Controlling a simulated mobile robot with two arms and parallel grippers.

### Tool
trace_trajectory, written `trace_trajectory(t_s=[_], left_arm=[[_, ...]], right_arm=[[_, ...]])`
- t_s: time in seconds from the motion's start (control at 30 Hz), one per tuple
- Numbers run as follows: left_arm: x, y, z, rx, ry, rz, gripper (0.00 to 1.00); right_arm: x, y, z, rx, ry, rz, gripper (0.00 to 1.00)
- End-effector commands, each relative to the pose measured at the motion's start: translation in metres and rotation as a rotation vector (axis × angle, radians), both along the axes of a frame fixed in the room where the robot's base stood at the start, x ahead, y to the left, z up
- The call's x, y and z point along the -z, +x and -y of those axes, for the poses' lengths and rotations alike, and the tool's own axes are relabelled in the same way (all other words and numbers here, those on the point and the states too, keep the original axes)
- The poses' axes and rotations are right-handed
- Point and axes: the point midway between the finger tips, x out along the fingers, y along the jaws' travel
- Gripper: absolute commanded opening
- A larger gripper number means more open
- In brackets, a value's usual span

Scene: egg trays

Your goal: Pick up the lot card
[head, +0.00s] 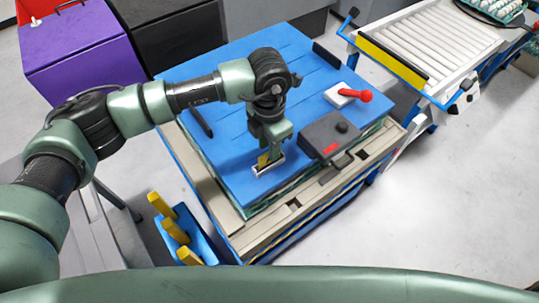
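My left gripper (269,158) points down at the blue top (225,165) of a stacked load, left of a dark grey box-shaped device. At its fingertips is a small flat piece with a pale edge (271,171), which may be the lot card. A yellow patch shows beside the fingers. The gripper covers most of this piece, so I cannot tell whether the fingers are closed on it or only above it. My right gripper is not in view.
The dark grey device (326,135) with a red label stands close right of the gripper. A red-handled tool (350,95) lies behind it. A roller conveyor (425,45) is at upper right. Purple (82,60) and black boxes stand at upper left. The right floor is clear.

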Motion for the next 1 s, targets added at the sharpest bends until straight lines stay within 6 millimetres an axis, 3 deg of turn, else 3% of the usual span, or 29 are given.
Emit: trace_trajectory(t_s=[0.2,0.5,0.53,0.63,1.0], left_arm=[[0.031,-0.002,0.001,-0.002,0.0,-0.003,0.3],[0.04,-0.001,0.002,0.001,-0.001,-0.001,0.3],[0.04,-0.001,0.002,0.001,-0.001,-0.001,0.27],[0.039,-0.001,0.002,0.001,-0.001,-0.001,0.0],[0.039,-0.001,0.002,0.0,-0.001,0.0,0.0]], right_arm=[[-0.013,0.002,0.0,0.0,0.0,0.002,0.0],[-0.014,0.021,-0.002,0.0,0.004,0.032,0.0],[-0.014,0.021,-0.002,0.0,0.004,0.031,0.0],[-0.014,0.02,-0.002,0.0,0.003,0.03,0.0],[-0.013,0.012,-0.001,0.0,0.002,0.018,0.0]])
